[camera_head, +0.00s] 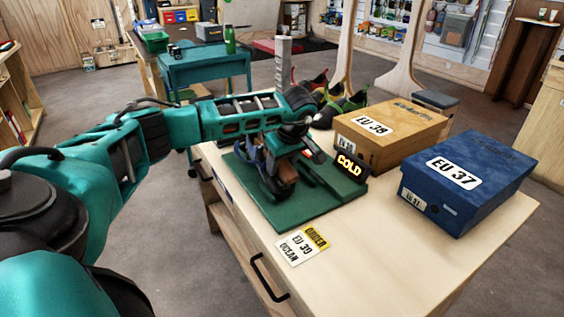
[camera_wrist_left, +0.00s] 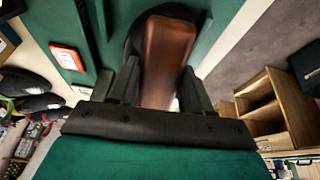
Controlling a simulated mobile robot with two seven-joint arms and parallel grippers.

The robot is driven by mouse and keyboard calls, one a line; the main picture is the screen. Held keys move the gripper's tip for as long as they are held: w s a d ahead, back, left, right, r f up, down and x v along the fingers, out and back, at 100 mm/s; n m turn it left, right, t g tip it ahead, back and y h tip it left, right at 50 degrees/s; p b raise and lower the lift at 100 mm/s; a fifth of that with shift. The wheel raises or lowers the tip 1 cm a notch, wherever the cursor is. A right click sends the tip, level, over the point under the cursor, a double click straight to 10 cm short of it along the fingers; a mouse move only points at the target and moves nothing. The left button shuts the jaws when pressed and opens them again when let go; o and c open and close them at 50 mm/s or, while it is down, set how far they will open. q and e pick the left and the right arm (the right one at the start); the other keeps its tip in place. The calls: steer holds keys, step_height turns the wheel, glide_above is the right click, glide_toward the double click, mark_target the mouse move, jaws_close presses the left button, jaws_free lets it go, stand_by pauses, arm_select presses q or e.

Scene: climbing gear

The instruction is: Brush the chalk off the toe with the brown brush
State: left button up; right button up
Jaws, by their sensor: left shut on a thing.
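My left gripper (camera_head: 280,170) is over the green mat (camera_head: 306,207) at the left of the table. It is shut on the brown brush (camera_head: 286,177). In the left wrist view the brush's smooth brown back (camera_wrist_left: 167,60) stands between the two fingers, with a dark shape behind its far end. A dark bluish thing shows beside the gripper on the mat, mostly covered by my arm. I cannot make out the toe or any chalk on it, nor tell whether the brush touches it. My right gripper is not in view.
An orange EU 39 box (camera_head: 392,130) and a blue EU 37 box (camera_head: 467,182) stand at the right. A small COLD sign (camera_head: 350,167) is at the mat's right edge. Label cards (camera_head: 302,245) lie in front. Dark shoes (camera_head: 341,108) sit behind. The table's front right is clear.

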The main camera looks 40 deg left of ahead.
mark_target(288, 172)
arm_select(q)
steer(key=shift+f, duration=0.2)
steer(key=shift+s+d+f+p, duration=0.2)
steer(key=shift+d, duration=0.45)
steer(key=shift+s+d+f+p, duration=0.2)
steer(key=shift+d, duration=0.45)
steer(key=shift+s+d+f, duration=0.2)
steer(key=shift+d+f, duration=0.15)
steer(key=shift+d, duration=0.35)
steer(key=shift+s+d+f, duration=0.2)
steer(key=shift+d+f, duration=0.1)
steer(key=shift+d, duration=0.35)
steer(key=shift+f, duration=0.2)
steer(key=shift+w+a+r, duration=0.2)
steer(key=shift+a+r, duration=0.05)
steer(key=shift+a, duration=0.45)
steer(key=shift+w+a+r, duration=0.2)
steer(key=shift+a+r, duration=0.05)
steer(key=shift+a, duration=0.4)
steer(key=shift+w+a+r, duration=0.2)
steer(key=shift+a+r, duration=0.15)
steer(key=shift+a, duration=0.4)
steer(key=shift+w+a+r, duration=0.15)
steer(key=shift+a+r, duration=0.15)
steer(key=shift+a, duration=0.45)
